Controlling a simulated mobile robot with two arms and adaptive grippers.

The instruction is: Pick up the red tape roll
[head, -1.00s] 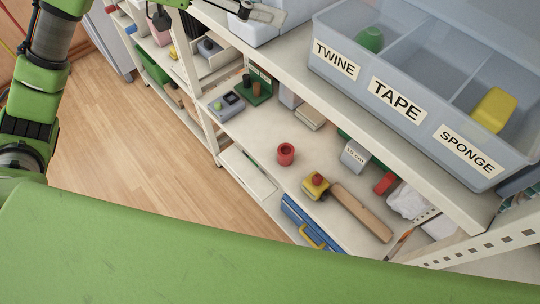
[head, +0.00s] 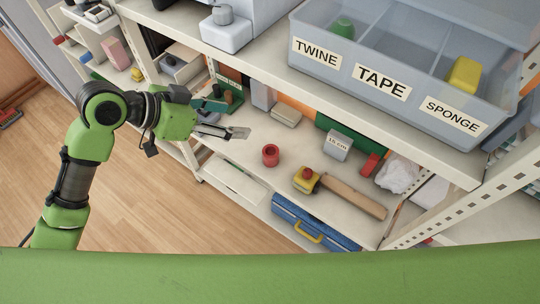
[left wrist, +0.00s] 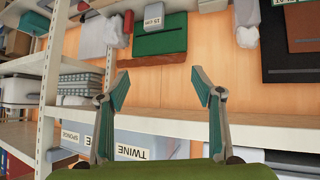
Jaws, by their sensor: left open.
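The red tape roll (head: 270,155) stands on the lower shelf board, left of a yellow block with a red knob. My left gripper (head: 243,132) is open and empty, left of and above the roll in the head view, apart from it. In the left wrist view the open jaws (left wrist: 160,75) face the back of the shelf with nothing between them. I cannot make out the roll in that view. My right gripper is not in view.
A blue-grey crate (head: 328,62) labelled TWINE, TAPE and SPONGE sits on the upper board. A shelf post (head: 190,158) stands left. Bare board surrounds the roll.

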